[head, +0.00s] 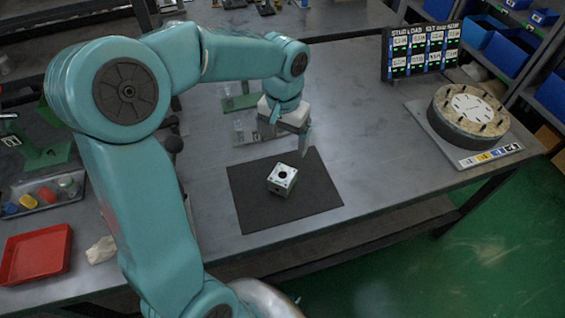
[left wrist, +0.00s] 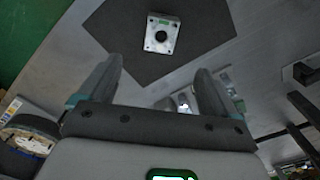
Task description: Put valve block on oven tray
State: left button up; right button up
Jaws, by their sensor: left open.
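The valve block (head: 282,179) is a pale metal cube with a dark round hole in its top and small holes at the corners. It sits on a dark mat (head: 245,213) on the grey bench. My left gripper (head: 289,130) is above the far side of the mat, open and empty, apart from the block. In the left wrist view, the valve block (left wrist: 161,33) lies beyond the open fingers (left wrist: 156,75). A red tray (head: 37,253) stands empty at the left front; I cannot tell whether it is the oven tray. My right gripper is not in view.
A grey tray (head: 28,206) with coloured pieces lies at the left. A round studded disc (head: 470,110) on a plate and a sign board (head: 420,50) stand at the right. A white cloth (head: 101,250) lies near the red tray.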

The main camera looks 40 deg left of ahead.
pick_arm(q)
send_over(283, 176)
notch_tip(283, 176, down, 10)
jog(key=shift+s+f+b, duration=0.1)
jog(key=shift+b, duration=0.35)
notch_tip(283, 176, down, 6)
jog(key=shift+r+p, duration=0.15)
jog(key=shift+p, duration=0.15)
jog(key=c, duration=1.5)
notch_tip(283, 176, up, 20)
jog(key=shift+c, duration=0.2)
jog(key=w+d+f+m, duration=0.1)
jog(key=w+d+f, duration=0.2)
jog(key=d+f, duration=0.2)
jog(key=w+d+f+m, duration=0.2)
jog(key=d+f, duration=0.3)
jog(key=d, duration=0.5)
jog(key=shift+w+f+m, duration=0.3)
jog(key=shift+w+f, duration=0.05)
jog(key=shift+w, duration=0.55)
